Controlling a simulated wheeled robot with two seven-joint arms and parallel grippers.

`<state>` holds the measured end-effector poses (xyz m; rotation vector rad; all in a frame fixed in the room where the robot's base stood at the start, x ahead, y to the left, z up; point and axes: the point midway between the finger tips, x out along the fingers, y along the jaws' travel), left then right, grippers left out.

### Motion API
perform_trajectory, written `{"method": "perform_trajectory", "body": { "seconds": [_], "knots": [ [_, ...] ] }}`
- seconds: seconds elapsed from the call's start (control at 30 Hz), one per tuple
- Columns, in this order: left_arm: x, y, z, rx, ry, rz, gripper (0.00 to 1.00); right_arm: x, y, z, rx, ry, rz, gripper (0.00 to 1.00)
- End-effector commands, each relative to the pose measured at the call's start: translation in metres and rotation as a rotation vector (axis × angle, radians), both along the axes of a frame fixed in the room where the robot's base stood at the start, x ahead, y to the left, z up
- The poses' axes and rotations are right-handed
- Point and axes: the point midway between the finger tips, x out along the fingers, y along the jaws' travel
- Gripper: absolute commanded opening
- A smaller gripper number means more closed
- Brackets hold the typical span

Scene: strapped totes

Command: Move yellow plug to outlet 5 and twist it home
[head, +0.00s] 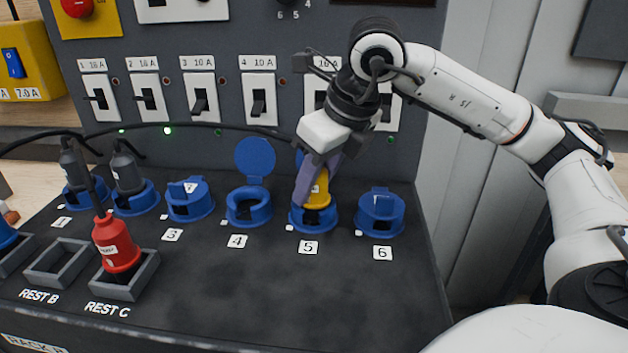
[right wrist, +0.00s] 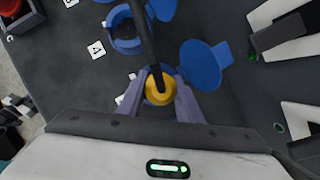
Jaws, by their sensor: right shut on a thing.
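The yellow plug (head: 318,192) stands upright at outlet 5 (head: 312,218), a blue socket with its lid raised behind. My right gripper (head: 318,182) is shut on the yellow plug from above. The right wrist view shows the plug (right wrist: 160,88) from its top, between the two purple fingers, with a black cable running up from it. The plug's lower end is hidden by the socket rim, so its seating depth and twist cannot be told. My left gripper is not in view.
Outlet 4 (head: 248,207) is open and empty, lid up. Outlet 6 (head: 380,214) has its lid down. Grey plugs (head: 128,172) sit at outlets 1 and 2. A red plug (head: 116,243) stands in REST C; REST B (head: 58,264) is empty. Breaker switches (head: 200,98) line the panel behind.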

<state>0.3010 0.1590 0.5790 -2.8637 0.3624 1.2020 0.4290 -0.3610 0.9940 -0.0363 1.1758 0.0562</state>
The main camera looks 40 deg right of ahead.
Motion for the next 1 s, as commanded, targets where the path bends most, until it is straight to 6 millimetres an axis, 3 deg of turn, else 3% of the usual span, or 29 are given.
{"method": "perform_trajectory", "body": {
  "seconds": [0.97,1.0],
  "knots": [
    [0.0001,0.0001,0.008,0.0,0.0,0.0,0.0,-0.0006,-0.0008,0.0,-0.001,0.002,-0.241,0.06],
    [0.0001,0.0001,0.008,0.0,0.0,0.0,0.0,-0.0006,-0.0008,0.0,0.0,0.002,-0.24,0.34]
  ]
}}
